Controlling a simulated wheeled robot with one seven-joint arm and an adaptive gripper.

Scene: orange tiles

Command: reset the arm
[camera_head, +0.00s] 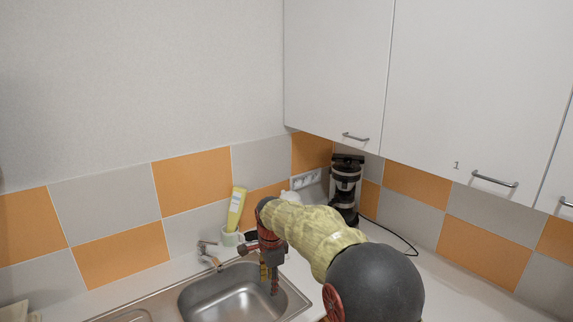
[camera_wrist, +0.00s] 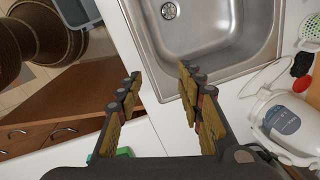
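My gripper (camera_head: 270,274) hangs down over the near right part of the sink (camera_head: 215,296) in the head view. In the wrist view my gripper (camera_wrist: 160,85) has its two fingers apart with nothing between them. The steel sink (camera_wrist: 262,55) lies beyond the fingertips there, with its drain (camera_wrist: 168,10) near the top. My arm reaches in from the lower right of the head view and hides part of the counter.
A coffee maker (camera_head: 345,187) stands in the corner right of my arm. A yellow bottle (camera_head: 236,209) and a tap (camera_head: 208,252) are behind the sink. A white kettle (camera_wrist: 284,125) is right of the fingers. Cabinets (camera_head: 455,90) hang above. The right counter looks mostly clear.

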